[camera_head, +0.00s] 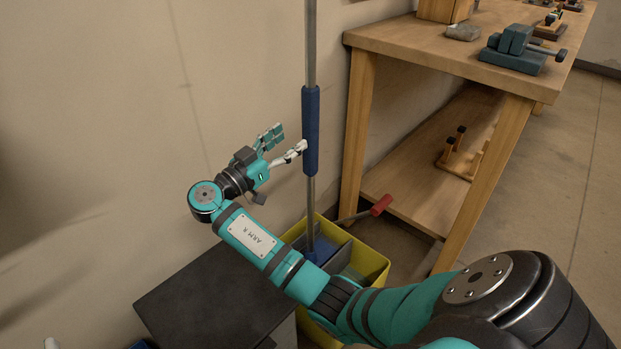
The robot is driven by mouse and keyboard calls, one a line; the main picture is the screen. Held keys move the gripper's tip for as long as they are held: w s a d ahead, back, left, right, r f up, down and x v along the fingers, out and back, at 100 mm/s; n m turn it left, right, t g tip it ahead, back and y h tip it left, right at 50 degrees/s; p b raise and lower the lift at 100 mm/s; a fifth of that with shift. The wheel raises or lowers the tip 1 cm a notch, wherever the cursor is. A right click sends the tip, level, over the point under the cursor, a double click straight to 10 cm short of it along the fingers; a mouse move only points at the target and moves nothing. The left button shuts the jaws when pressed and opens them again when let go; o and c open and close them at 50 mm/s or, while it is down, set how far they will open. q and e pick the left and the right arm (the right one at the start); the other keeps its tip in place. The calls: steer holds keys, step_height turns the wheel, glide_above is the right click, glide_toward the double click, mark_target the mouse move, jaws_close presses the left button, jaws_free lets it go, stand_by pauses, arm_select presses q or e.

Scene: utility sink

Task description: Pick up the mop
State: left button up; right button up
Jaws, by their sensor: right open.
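The mop stands upright against the wall side, with a grey metal pole and a blue grip sleeve (311,130). Its lower end goes down into a yellow bucket (371,262), where the mop head is mostly hidden. My right gripper (287,143) is open and empty, just left of the blue sleeve. One light-coloured finger comes very close to the sleeve; I cannot tell whether it touches. My right arm crosses in front of part of the bucket. My left gripper is not in view.
A wooden workbench (420,50) stands right of the mop, with a blue-grey vise (521,50) on top. A red-handled tool (381,205) sticks out beside the bucket. A dark flat-topped box (215,300) stands left of the bucket. Open floor lies at the far right.

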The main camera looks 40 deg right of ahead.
mark_target(306, 126)
steer(key=d, duration=0.3)
steer(key=shift+w+d+r, duration=0.15)
steer(key=shift+d+r, duration=0.05)
steer(key=shift+r, duration=0.05)
steer(key=d, duration=0.2)
steer(key=d+r, duration=0.1)
steer(key=d, duration=0.1)
steer(key=shift+w+d+b, duration=0.1)
steer(key=shift+d+b, duration=0.15)
steer(key=shift+b, duration=0.1)
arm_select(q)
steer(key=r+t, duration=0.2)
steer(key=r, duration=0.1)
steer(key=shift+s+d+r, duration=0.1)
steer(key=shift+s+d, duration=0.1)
arm_select(e)
jaws_close()
